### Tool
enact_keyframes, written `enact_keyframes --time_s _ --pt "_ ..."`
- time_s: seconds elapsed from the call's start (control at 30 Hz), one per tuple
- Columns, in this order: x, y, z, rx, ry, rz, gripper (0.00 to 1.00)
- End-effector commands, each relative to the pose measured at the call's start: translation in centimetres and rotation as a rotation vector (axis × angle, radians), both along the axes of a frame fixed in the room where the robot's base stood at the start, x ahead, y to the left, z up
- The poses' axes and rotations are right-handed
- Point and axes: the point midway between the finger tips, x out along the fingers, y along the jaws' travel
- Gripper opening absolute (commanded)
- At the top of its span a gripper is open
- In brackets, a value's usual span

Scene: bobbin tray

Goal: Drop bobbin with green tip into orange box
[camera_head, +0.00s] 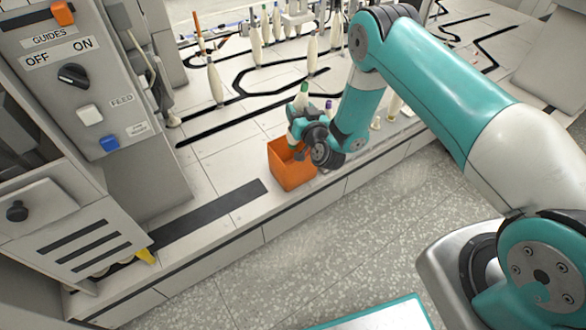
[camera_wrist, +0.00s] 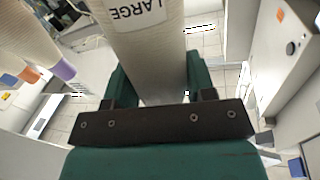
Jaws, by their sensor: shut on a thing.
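The bobbin with the green tip (camera_head: 303,89) stands roughly upright in my gripper (camera_head: 297,128), tip upward, in the head view. My gripper is shut on it, above the orange box (camera_head: 291,176) near the table's front edge. The bobbin's lower end is hidden by the gripper and the box's rim. In the wrist view, a cream bobbin body (camera_wrist: 148,45) with a "LARGE" label is between the green jaws (camera_wrist: 153,85); its tip is out of that view.
A purple-tipped bobbin (camera_head: 329,106) stands just right of my gripper. Several other bobbins stand farther back among black lines on the white table. A grey control panel (camera_head: 75,75) rises at the left. The table between the panel and the box is mostly clear.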

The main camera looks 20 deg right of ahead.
Motion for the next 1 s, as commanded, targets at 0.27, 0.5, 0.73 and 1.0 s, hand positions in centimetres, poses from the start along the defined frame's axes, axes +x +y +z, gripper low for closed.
enact_keyframes --time_s 0.27,0.5,0.73,1.0 --pt "0.0 0.0 -3.6 0.0 0.0 0.0 0.24" --pt "0.0 0.0 -5.3 0.001 -0.002 0.0 0.24" --pt "0.0 0.0 -5.2 0.0 -0.001 -0.001 0.24" --pt "0.0 0.0 -5.2 0.0 -0.001 -0.001 0.8"
